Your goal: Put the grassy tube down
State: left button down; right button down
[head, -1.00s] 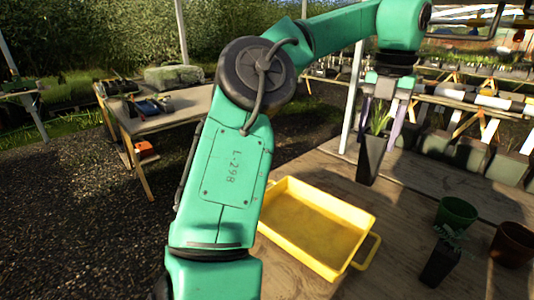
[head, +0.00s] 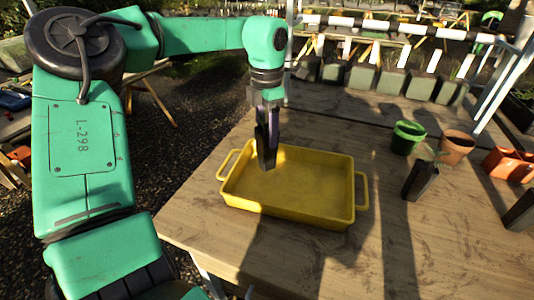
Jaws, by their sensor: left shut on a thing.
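My left gripper (head: 267,105) points down and is shut on the grassy tube (head: 266,148), a tall, dark, tapered pot. The tube hangs roughly upright in front of the back-left part of the yellow tray (head: 289,213). Its lower end shows against the tray's inside; I cannot tell whether it touches the floor of the tray. The grass at its top is hidden by the gripper. My right gripper is not in view.
The tray stands on a wooden table (head: 430,240). To its right are a green pot (head: 408,138), a brown pot (head: 456,147), another dark tube (head: 420,180) and an orange container (head: 508,164). The tray looks otherwise empty.

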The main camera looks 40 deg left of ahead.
aim_at(267, 151)
pick_arm(q)
notch_tip(267, 151, down, 6)
jog(key=shift+d+r, duration=0.1)
jog(key=shift+d, duration=0.05)
jog(key=shift+f, duration=0.35)
jog(key=shift+c, duration=1.3)
grip_release()
jog(key=shift+o, duration=0.6)
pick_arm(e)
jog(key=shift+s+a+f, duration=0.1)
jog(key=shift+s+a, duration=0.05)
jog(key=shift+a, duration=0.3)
